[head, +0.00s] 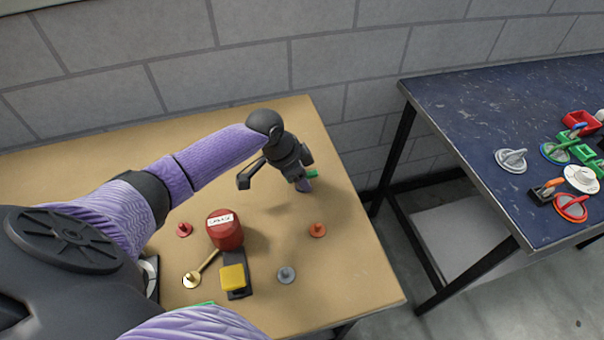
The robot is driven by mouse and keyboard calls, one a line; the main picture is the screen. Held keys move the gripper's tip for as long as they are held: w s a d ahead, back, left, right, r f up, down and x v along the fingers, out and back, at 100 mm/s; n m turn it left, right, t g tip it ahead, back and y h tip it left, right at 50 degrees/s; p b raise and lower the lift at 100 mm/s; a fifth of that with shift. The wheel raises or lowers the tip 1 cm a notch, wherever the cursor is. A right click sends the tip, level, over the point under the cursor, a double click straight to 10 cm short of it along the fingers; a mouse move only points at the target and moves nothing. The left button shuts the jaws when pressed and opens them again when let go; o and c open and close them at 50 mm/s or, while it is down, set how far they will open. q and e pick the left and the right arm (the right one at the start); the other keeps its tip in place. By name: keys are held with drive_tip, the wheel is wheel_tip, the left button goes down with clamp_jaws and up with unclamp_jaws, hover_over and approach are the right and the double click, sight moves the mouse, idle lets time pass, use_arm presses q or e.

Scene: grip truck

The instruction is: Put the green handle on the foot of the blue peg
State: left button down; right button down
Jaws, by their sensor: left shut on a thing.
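My left arm reaches in from the left over the tan table. Its gripper (304,186) points down near the table's far right part and is shut. A small green piece (313,174), which looks like the green handle, shows just beside the fingertips; most of it is hidden by the gripper. My right gripper is out of view; only a purple part of that arm shows at the bottom.
On the tan table (365,275) are a red labelled cylinder (225,232), a yellow block on a dark base (233,278), and red (184,229), orange (318,230), grey (286,275) and gold (192,280) pegs. A dark blue table (470,110) at right holds several parts.

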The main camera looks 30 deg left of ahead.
use_arm(q)
drive_tip(key=shift+f, duration=0.15)
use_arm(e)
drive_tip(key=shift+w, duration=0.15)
use_arm(q)
unclamp_jaws()
idle(0.4)
drive_tip(key=shift+r+p, duration=0.35)
wheel_tip(320, 180, up, 3)
drive_tip(key=p, duration=0.2)
drive_tip(key=shift+f+p, duration=0.1)
drive_tip(key=shift+p, duration=0.25)
wheel_tip(320, 180, up, 4)
drive_tip(key=p, duration=0.3)
drive_tip(key=shift+f+p, duration=0.15)
drive_tip(key=shift+p, duration=0.2)
drive_tip(key=shift+r+p, duration=0.3)
drive_tip(key=shift+f, duration=0.15)
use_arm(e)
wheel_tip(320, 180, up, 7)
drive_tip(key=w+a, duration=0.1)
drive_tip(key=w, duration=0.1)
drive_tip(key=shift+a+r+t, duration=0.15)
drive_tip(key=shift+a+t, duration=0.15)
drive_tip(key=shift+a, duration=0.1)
